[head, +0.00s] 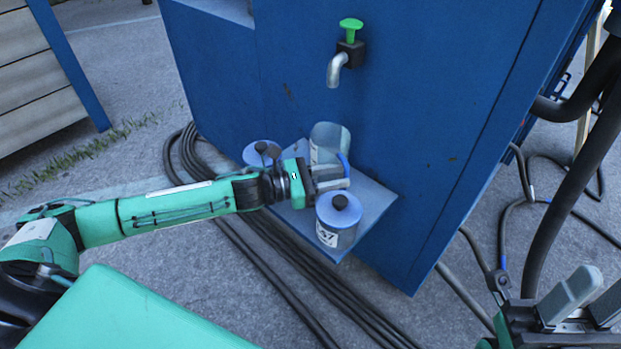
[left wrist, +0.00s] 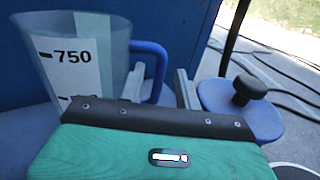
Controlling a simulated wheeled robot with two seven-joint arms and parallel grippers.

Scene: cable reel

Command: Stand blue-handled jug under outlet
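The clear jug (head: 326,138) with a blue handle (head: 344,166) stands upright on the blue shelf (head: 372,205), close to the cabinet wall. The metal outlet (head: 336,72) with a green tap lever (head: 351,24) is on the wall above it. In the left wrist view the jug (left wrist: 110,42) shows a white scale marked 750. My left gripper (head: 333,184) is at the handle, its fingers either side of the handle (left wrist: 158,68) with a visible gap to the right finger. My right gripper (head: 588,300) is open and empty at the lower right.
A blue-lidded canister (head: 338,220) stands at the shelf's front, close to my left gripper; it also shows in the left wrist view (left wrist: 240,108). Another blue-lidded canister (head: 258,153) is left of the jug. Dark cables (head: 285,240) lie on the ground below.

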